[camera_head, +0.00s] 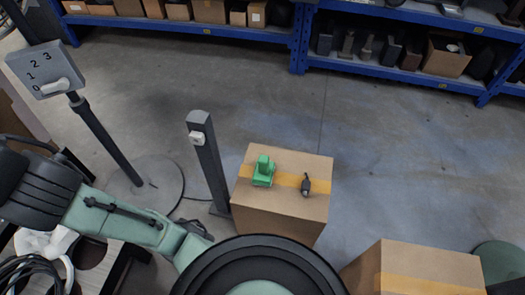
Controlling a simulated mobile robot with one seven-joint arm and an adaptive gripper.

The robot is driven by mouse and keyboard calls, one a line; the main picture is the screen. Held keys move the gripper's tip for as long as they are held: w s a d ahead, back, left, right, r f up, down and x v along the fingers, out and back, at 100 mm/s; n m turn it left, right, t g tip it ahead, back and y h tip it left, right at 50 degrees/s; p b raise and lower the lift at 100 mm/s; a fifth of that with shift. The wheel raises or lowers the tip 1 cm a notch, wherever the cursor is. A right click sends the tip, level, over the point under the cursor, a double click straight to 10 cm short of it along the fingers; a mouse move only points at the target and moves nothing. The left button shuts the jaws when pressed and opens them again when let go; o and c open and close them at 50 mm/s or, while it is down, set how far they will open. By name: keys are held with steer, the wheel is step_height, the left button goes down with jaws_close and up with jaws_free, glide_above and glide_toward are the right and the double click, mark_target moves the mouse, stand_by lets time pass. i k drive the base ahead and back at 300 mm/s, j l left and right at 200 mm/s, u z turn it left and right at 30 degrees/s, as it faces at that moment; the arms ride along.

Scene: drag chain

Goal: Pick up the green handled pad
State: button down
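The green handled pad (263,171) sits on top of a brown cardboard box (281,215), left of the middle of its top face. It is a small green block with a raised handle. A small dark object (306,185) lies to its right on the same box top, apart from it. My green and black arm crosses the lower left of the head view. I cannot make out my gripper in this view, and nothing of mine touches the pad.
A dark grey post (208,165) with a small white box stands just left of the cardboard box. A stand with a numbered switch panel (46,70) is at left. Another box (425,268) is at lower right. Blue shelves (300,40) line the back; the floor between is clear.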

mark_target(264, 174)
steer(key=i+l, duration=0.1)
steer(key=u, duration=1.05)
steer(key=z, duration=1.05)
steer(key=k+j+z, duration=0.1)
steer(key=j+z, duration=0.25)
steer(key=k+j+z, duration=0.15)
steer(key=z, duration=0.2)
steer(key=k+j+z, duration=0.15)
steer(key=j+z, duration=0.2)
